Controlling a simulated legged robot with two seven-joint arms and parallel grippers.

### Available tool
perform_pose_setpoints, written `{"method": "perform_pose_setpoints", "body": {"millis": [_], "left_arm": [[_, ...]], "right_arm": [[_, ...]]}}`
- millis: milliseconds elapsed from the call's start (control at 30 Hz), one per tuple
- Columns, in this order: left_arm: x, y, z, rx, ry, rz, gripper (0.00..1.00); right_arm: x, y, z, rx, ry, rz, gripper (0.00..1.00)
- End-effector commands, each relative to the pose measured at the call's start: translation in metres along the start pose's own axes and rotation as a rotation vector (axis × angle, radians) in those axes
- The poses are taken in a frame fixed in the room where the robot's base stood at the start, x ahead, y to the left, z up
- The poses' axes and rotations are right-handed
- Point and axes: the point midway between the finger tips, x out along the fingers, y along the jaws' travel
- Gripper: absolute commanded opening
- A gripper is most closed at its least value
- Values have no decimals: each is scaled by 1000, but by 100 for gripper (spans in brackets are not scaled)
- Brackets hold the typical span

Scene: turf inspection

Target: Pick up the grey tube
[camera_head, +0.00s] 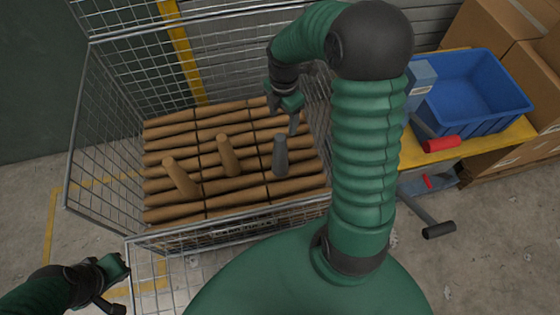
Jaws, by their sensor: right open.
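The grey tube (280,156) stands upright among brown tubes in the wire cage, toward the cage's right side. Two brown tubes, one in the middle (229,156) and one at the left (181,177), also stick up, the left one tilted. My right gripper (293,127) is above and slightly right of the grey tube's top, fingers pointing down. It is open and appears apart from the tube. My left gripper (118,289) is at the lower left, outside the cage. Its fingers are too small and turned to read.
The wire cage (225,222) has mesh walls around layers of lying brown tubes (165,131). Cardboard boxes (500,30) stand behind.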

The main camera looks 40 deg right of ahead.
Motion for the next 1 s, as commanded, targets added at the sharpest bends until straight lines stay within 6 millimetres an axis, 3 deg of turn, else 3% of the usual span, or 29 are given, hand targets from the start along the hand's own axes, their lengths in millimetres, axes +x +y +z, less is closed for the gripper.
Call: {"method": "perform_pose_setpoints", "body": {"millis": [33, 100, 300, 467, 733, 967, 1000], "left_arm": [[10, 0, 2, 0, 0, 0, 0], [16, 0, 4, 0, 0, 0, 0], [30, 0, 7, 0, -1, 0, 0], [34, 0, 8, 0, -1, 0, 0], [58, 0, 14, 0, -1, 0, 0], [56, 0, 13, 0, -1, 0, 0], [56, 0, 13, 0, -1, 0, 0]], "right_arm": [[20, -1, -1, -1, 2, -5, 67], [39, -1, -1, -2, 2, -5, 67], [81, 0, -1, -1, 0, -3, 67], [93, 1, -2, 0, -1, 0, 67], [138, 6, -5, 2, 0, -3, 67], [138, 6, -4, 2, -1, 1, 67], [138, 6, -4, 2, -1, 1, 61]]}}
